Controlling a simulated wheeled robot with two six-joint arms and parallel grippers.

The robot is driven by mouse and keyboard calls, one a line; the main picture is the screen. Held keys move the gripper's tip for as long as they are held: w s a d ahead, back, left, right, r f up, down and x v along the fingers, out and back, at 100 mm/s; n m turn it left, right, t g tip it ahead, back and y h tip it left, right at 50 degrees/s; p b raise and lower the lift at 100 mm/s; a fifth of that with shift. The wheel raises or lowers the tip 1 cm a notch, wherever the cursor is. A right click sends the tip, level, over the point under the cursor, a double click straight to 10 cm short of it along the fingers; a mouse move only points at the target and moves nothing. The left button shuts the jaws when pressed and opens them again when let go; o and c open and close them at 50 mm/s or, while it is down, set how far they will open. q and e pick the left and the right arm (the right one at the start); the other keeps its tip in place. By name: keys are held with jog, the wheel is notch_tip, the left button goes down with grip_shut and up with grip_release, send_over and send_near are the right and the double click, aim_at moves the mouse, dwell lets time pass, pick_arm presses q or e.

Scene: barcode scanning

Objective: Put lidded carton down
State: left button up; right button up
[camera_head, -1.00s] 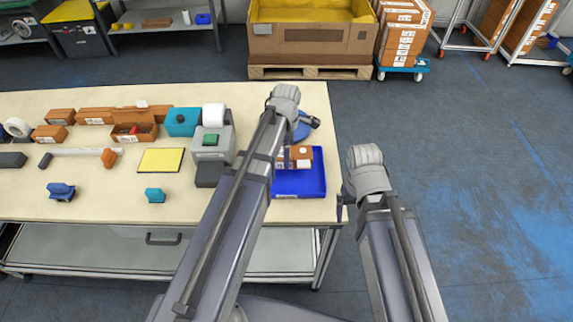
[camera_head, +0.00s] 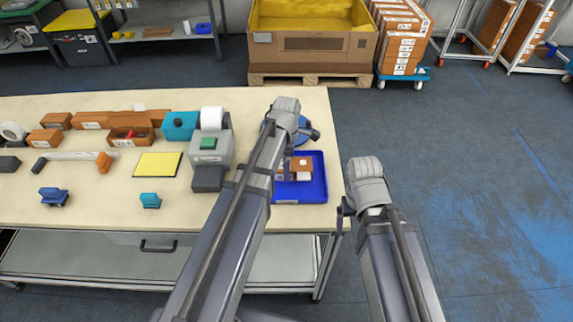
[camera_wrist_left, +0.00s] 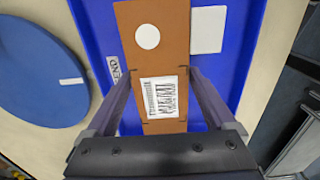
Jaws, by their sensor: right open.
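The lidded carton (camera_wrist_left: 162,60) is brown, with a white round spot and a barcode label on its upper face. It also shows in the head view (camera_head: 302,167), partly behind my left arm. My left gripper (camera_wrist_left: 162,72) has one finger along each long side of the carton, with the tips at its edges. The carton is over the blue tray (camera_head: 312,190); whether it touches the tray floor is hard to tell. The tray wall also shows in the wrist view (camera_wrist_left: 92,30). My right gripper (camera_head: 344,212) is open and empty at the table's right edge.
A blue round disc (camera_wrist_left: 38,70) lies left of the tray in the wrist view. A grey scanner-like device (camera_head: 210,150), a yellow pad (camera_head: 158,164) and several brown boxes stand left on the table (camera_head: 105,185). Floor right of the table is clear.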

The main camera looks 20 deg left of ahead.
pick_arm(q)
jog(key=shift+o, duration=0.6)
jog(key=shift+r, duration=0.1)
notch_tip(320, 180, up, 12)
jog(key=p, duration=1.2)
notch_tip(320, 180, down, 12)
jog(key=b, duration=1.1)
jog(key=shift+b, duration=0.35)
jog(key=shift+r, duration=0.15)
